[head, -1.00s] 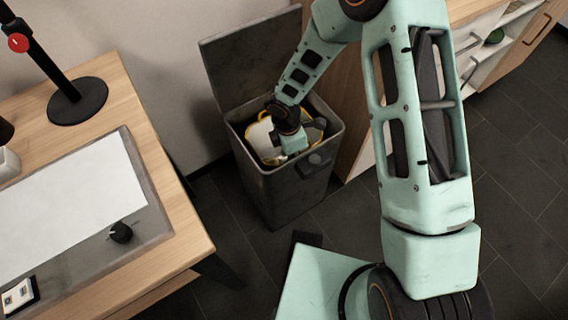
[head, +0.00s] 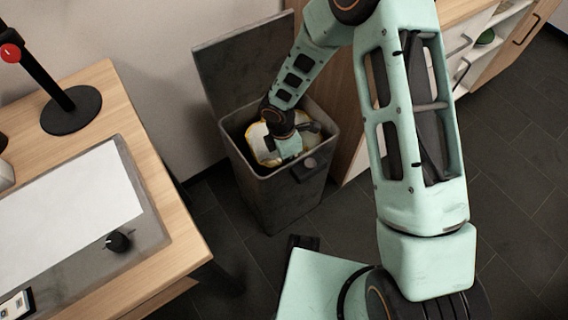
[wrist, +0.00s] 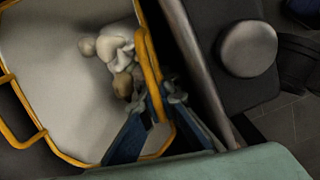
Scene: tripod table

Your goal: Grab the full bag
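The full bag is white with a yellow band around its mouth (wrist: 18,127); it sits inside an open dark grey bin (head: 275,190). It also shows in the head view (head: 259,143), partly hidden by my arm. Pale, lumpy contents (wrist: 108,45) lie in the bag. My gripper (wrist: 164,92) is down in the bin mouth at the bag's edge close to the bin wall. Its dark blue fingers lean together at the tips, one on each side of the yellow band, and look closed on it. The fingertips are hidden in the head view.
The bin lid (head: 240,62) stands open at the back, near the wall. A wooden table (head: 188,228) with a black stand (head: 70,110) is on the left. A wooden cabinet (head: 352,140) is close on the bin's right. Dark tiled floor is clear at right.

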